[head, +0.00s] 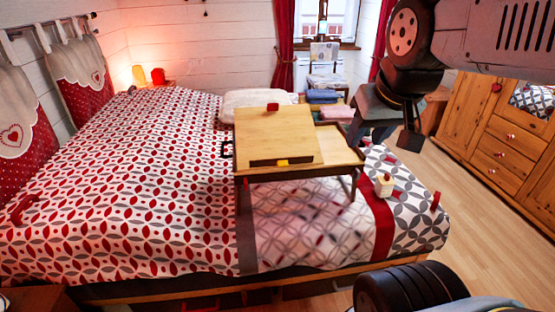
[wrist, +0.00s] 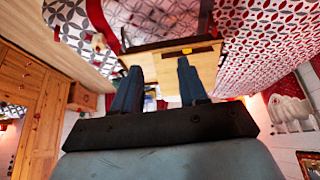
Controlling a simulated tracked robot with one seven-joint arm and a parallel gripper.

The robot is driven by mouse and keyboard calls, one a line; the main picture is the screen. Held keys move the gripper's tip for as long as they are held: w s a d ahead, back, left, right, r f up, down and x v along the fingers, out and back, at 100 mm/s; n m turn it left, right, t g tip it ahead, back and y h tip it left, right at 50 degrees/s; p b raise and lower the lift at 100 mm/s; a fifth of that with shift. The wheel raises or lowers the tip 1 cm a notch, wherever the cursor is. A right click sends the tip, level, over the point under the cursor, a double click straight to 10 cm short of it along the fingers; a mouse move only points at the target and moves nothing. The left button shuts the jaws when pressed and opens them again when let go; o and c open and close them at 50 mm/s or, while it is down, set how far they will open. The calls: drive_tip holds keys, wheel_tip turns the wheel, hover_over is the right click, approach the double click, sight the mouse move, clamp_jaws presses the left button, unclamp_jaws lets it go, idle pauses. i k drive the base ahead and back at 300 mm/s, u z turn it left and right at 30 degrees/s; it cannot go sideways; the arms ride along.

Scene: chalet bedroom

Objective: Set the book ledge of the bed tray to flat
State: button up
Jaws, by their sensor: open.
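The wooden bed tray (head: 348,158) stands on dark legs on the bed. Its light wood panel (head: 270,130) looks tilted up, with a red knob (head: 272,106) at its far edge. A dark strip (head: 262,162) with a yellow tab (head: 282,162) runs along the panel's near edge; I take it as the book ledge, but its exact angle is unclear. In the wrist view the tray (wrist: 170,62) and yellow tab (wrist: 188,51) show beyond my fingers. My gripper (head: 408,142) is right of the tray and apart from it. Its two fingers (wrist: 158,82) are spread and empty.
A small cream object (head: 384,186) stands on the bed just right of the tray. A white pillow (head: 258,100) lies behind the tray. A chair with folded cloths (head: 322,96) stands beyond. Wooden cabinets (head: 500,140) line the right, with bare floor (head: 480,215) before them.

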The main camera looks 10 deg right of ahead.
sight(283, 162)
drive_tip(key=u, duration=0.35)
drive_tip(key=k, duration=1.1)
drive_tip(key=z, duration=0.85)
drive_tip(key=i, duration=1)
drive_tip(key=u, duration=0.05)
